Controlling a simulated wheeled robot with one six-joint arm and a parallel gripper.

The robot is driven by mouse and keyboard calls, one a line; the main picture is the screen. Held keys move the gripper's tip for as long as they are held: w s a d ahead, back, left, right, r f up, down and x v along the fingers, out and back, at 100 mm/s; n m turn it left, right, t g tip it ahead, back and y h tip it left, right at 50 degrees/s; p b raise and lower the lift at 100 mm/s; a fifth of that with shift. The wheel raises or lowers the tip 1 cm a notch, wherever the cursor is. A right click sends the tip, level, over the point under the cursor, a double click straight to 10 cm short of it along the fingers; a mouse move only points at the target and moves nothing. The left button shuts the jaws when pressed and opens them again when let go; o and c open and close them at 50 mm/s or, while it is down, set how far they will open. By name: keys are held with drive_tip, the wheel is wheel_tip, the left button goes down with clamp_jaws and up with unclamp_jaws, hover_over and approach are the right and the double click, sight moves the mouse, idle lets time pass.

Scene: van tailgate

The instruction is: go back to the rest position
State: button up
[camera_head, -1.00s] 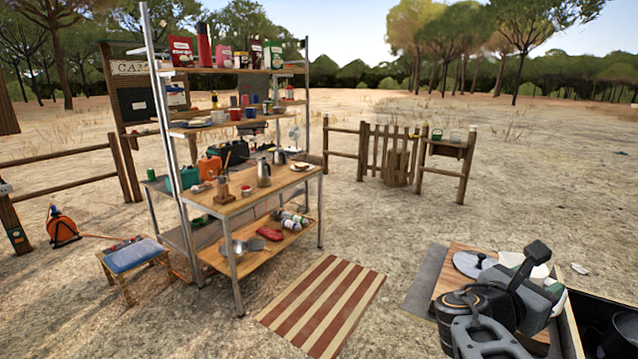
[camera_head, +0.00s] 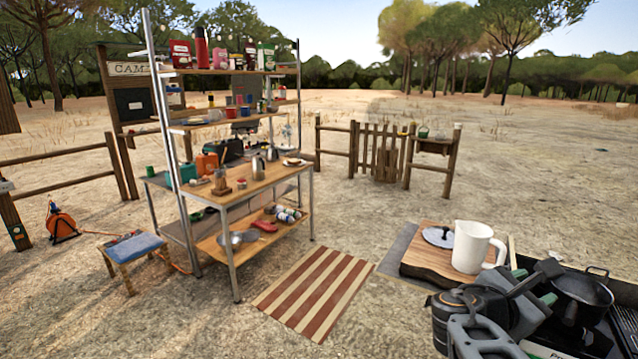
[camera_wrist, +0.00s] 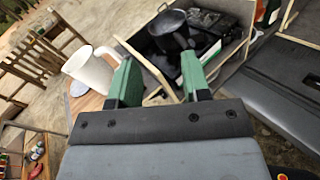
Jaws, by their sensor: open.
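My gripper (camera_wrist: 158,82) is open and empty in the wrist view, its two green fingers spread apart. In the head view my folded arm and gripper (camera_head: 535,287) are at the lower right, in front of a black pot. A white pitcher (camera_head: 470,246) stands upright on a wooden board (camera_head: 428,263). The pitcher also shows in the wrist view (camera_wrist: 91,71), to the left of the left finger and apart from it.
A black pot (camera_head: 582,292) sits in a box at the right; the wrist view shows the box (camera_wrist: 150,72) beyond the fingers. A shelf rack (camera_head: 262,189) and striped mat (camera_head: 316,291) stand left. Open ground lies beyond.

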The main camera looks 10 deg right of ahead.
drive_tip(key=s+a+f+m+g+y, duration=0.2)
drive_tip(key=a+f+m+y, duration=0.55)
drive_tip(key=f+m, duration=0.45)
drive_tip(key=w+a+m+t+y+p, duration=0.1)
drive_tip(key=a+m+y, duration=0.5)
drive_tip(key=a, duration=1)
drive_tip(key=y+p, duration=0.1)
drive_tip(key=y, duration=0.2)
drive_tip(key=shift+a+f+p, duration=0.35)
drive_tip(key=shift+p, duration=0.05)
